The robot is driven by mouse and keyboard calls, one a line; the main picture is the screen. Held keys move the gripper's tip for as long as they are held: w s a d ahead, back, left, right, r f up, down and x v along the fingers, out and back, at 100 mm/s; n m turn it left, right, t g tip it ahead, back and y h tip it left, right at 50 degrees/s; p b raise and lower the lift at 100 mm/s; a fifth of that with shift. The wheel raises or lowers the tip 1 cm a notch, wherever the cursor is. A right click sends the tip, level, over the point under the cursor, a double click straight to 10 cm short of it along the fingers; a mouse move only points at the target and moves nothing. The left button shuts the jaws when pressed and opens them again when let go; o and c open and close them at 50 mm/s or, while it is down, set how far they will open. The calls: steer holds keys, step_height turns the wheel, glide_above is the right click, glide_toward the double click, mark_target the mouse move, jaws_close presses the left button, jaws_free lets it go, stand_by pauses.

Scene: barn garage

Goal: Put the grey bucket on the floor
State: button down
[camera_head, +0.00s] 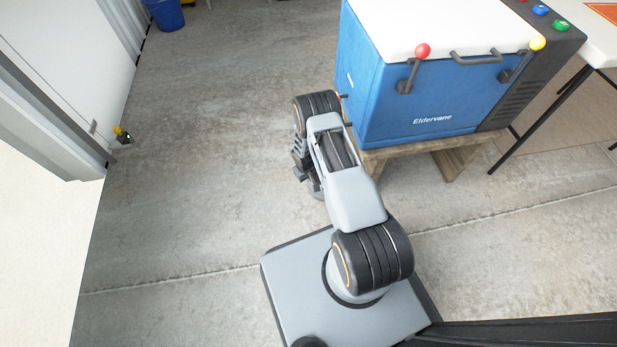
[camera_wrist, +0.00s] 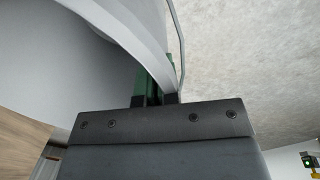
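The grey bucket (camera_wrist: 110,25) fills the upper left of the wrist view, very close to the camera. Its curved pale rim and a thin wire handle show. My gripper (camera_wrist: 161,80) has two green fingers close together at the rim, one on each side of the bucket's wall, and looks shut on it. The bucket's base is out of the wrist view. In the head view I cannot make out the bucket or the fingers, as my arm hides that spot.
A blue cooler (camera_head: 415,105) with a white lid stands on a low wooden stand (camera_head: 448,160), close to the right of my arm. A table (camera_head: 600,45) is at the far right. A blue bin (camera_head: 166,14) stands at the back left. Concrete floor (camera_head: 190,180) lies clear left of my arm.

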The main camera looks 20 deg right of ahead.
steer(key=shift+f+b, duration=0.2)
steer(key=shift+b, duration=0.1)
steer(key=c, duration=1.4)
jaws_free()
steer(key=shift+r, duration=0.1)
steer(key=shift+o, duration=0.2)
